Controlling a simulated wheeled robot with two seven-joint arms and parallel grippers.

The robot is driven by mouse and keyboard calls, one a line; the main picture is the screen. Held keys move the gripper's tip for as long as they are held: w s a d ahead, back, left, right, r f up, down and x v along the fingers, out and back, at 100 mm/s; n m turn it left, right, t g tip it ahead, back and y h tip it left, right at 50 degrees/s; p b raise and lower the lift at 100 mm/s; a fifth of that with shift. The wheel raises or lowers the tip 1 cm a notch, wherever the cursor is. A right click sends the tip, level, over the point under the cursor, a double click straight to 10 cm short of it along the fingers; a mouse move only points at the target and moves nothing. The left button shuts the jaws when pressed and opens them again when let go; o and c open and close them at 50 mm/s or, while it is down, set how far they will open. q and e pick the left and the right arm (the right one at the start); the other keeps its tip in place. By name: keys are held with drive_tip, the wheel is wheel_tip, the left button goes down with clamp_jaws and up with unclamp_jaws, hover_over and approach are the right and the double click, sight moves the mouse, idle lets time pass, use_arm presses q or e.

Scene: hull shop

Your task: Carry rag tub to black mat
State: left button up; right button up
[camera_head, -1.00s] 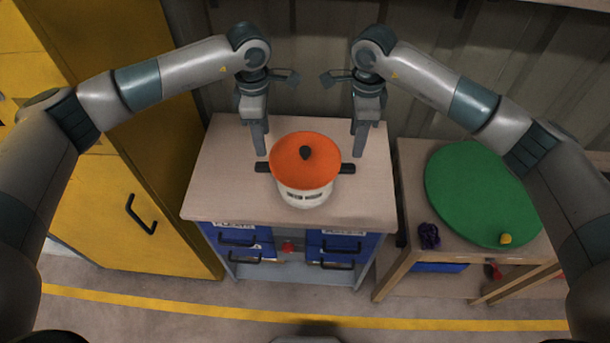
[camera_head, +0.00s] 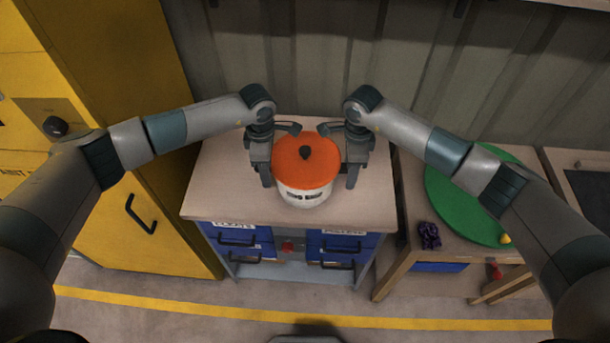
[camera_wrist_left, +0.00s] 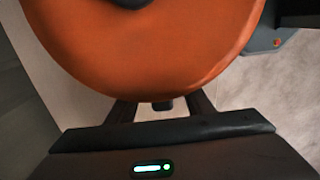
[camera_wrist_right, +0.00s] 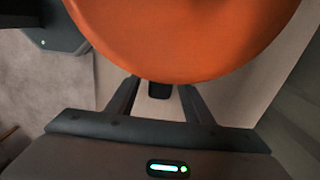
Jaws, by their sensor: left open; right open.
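The rag tub (camera_head: 305,190), a white pot with an orange lid (camera_head: 290,165) and a dark knob, stands upright on the wooden top of a cabinet (camera_head: 230,190). My left gripper (camera_head: 266,178) is at its left side and my right gripper (camera_head: 352,178) at its right side, both pointing down. In the left wrist view a dark side handle (camera_wrist_left: 165,103) sits between the open fingers. In the right wrist view the other handle (camera_wrist_right: 160,91) sits between the open fingers. A dark flat panel (camera_head: 592,195) at the far right edge may be the black mat; it is partly cut off.
A second table to the right carries a green round board (camera_head: 450,205), a purple clump (camera_head: 429,235) and a small yellow object (camera_head: 505,239). A yellow cabinet (camera_head: 150,150) stands at the left. A corrugated wall (camera_head: 310,60) is behind.

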use_arm(q)
drive_tip(key=shift+f, duration=1.55)
use_arm(e)
drive_tip(key=shift+f, duration=1.5)
use_arm(q)
drive_tip(key=shift+c, duration=0.4)
use_arm(e)
drive_tip(key=shift+c, duration=0.4)
use_arm(q)
clamp_jaws()
use_arm(e)
clamp_jaws()
use_arm(q)
drive_tip(key=shift+d+r, duration=0.15)
use_arm(e)
drive_tip(key=shift+w+a+r, duration=0.1)
drive_tip(key=shift+r, duration=0.05)
